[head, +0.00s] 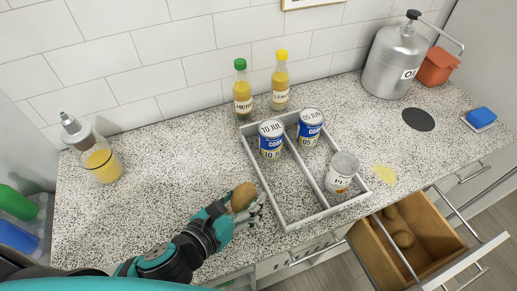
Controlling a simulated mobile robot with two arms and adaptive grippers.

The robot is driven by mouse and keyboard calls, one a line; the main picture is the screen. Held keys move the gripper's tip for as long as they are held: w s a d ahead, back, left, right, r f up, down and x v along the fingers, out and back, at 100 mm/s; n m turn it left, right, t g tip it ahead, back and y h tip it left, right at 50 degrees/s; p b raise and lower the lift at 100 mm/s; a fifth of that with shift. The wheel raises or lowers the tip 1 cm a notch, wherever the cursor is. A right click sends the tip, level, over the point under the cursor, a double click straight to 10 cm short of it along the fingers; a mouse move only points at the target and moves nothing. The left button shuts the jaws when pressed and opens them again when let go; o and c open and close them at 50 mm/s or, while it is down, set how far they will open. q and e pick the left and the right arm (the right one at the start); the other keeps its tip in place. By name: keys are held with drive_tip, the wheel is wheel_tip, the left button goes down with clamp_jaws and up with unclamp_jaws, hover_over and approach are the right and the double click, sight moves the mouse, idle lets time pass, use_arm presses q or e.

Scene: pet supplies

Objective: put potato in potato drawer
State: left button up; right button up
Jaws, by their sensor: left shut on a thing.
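A brown potato (243,196) is held in my left gripper (246,206), just above the counter and left of the white tray. The gripper is shut on it. An open wooden drawer (437,243) at the lower right holds several brown potatoes (399,232) at its back left. The held potato is well to the left of this drawer. My right gripper is not in view.
A white divided tray (290,196) with several cans (309,128) lies between the gripper and the drawer. Two bottles (242,91) stand behind it. A glass dispenser (101,163) is at left, a metal canister (394,66) at back right.

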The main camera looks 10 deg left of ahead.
use_arm(q)
drive_tip(key=w+a+b, duration=0.1)
drive_tip(key=w, duration=0.1)
drive_tip(key=w+a+f+b, duration=0.1)
drive_tip(key=w+b, duration=0.1)
drive_tip(key=w+a+b, duration=0.1)
drive_tip(key=w+b, duration=0.1)
drive_tip(key=shift+w+a+f, duration=0.1)
drive_tip(key=shift+w+f, duration=0.1)
drive_tip(key=shift+w, duration=0.15)
drive_tip(key=w+a, duration=0.1)
drive_tip(key=w, duration=0.1)
drive_tip(key=w+a+p, duration=0.1)
drive_tip(key=w, duration=0.1)
drive_tip(key=w+a, duration=0.1)
drive_tip(key=w, duration=0.1)
drive_tip(key=shift+w+r, duration=0.1)
drive_tip(key=shift+w, duration=0.15)
drive_tip(key=shift+w+a, duration=0.1)
drive_tip(key=shift+w, duration=0.1)
drive_tip(key=f, duration=0.3)
drive_tip(key=shift+w+a, duration=0.1)
drive_tip(key=shift+w, duration=0.25)
drive_tip(key=shift+f, duration=0.35)
drive_tip(key=shift+f, duration=0.15)
drive_tip(key=o, duration=0.9)
drive_tip(key=shift+o, duration=0.7)
